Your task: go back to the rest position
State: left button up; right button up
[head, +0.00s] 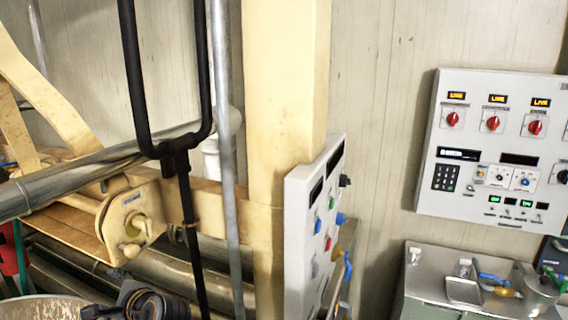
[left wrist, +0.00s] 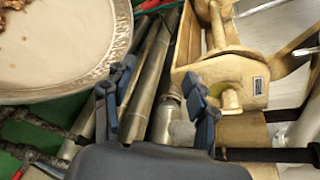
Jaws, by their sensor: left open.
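My left gripper (head: 128,300) shows as dark parts at the bottom left of the head view, beside the kettle's rim (head: 42,302). In the left wrist view its two blue-tipped fingers (left wrist: 158,98) stand wide apart with nothing between them. The kettle (left wrist: 121,50) fills the upper left of that view, with brown stuff on its pale inside. The gripper is to the right of the kettle, over metal pipes. My right gripper is in neither view.
A cream bracket (head: 130,222) and pipes (head: 65,185) stand behind the gripper. A black bar frame (head: 134,80) rises nearby. A cream column (head: 285,90) carries a side panel (head: 308,230). A control panel (head: 495,150) hangs at the right above a metal box (head: 425,285).

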pick_arm(q)
jog(key=s+d+f+n+h, duration=0.3)
jog(key=s+f, duration=0.3)
jog(key=f, duration=0.2)
jog(key=s+d+f+n+h, duration=0.3)
jog(key=s+f, duration=0.4)
jog(key=f, duration=0.1)
jog(key=s+d+f+n+g+h, duration=0.25)
jog(key=s+d+n, duration=0.2)
jog(key=s, duration=0.45)
jog(key=s+d+f+n+g+h, duration=0.1)
jog(key=s+d+f+n+h, duration=0.2)
jog(key=s+d, duration=0.4)
jog(key=s+a+f+g+h+b, duration=0.2)
jog(key=f+b, duration=0.6)
jog(key=f, duration=2.7)
jog(key=s+a+f+y+b, duration=0.1)
jog(key=s+f+b, duration=0.5)
jog(key=s+f, duration=1.1)
notch_tip(320, 180, down, 4)
jog(key=shift+s+a+f+m+g, duration=0.15)
jog(key=shift+s+a+m+g, duration=0.1)
jog(key=shift+a+m+g, duration=0.15)
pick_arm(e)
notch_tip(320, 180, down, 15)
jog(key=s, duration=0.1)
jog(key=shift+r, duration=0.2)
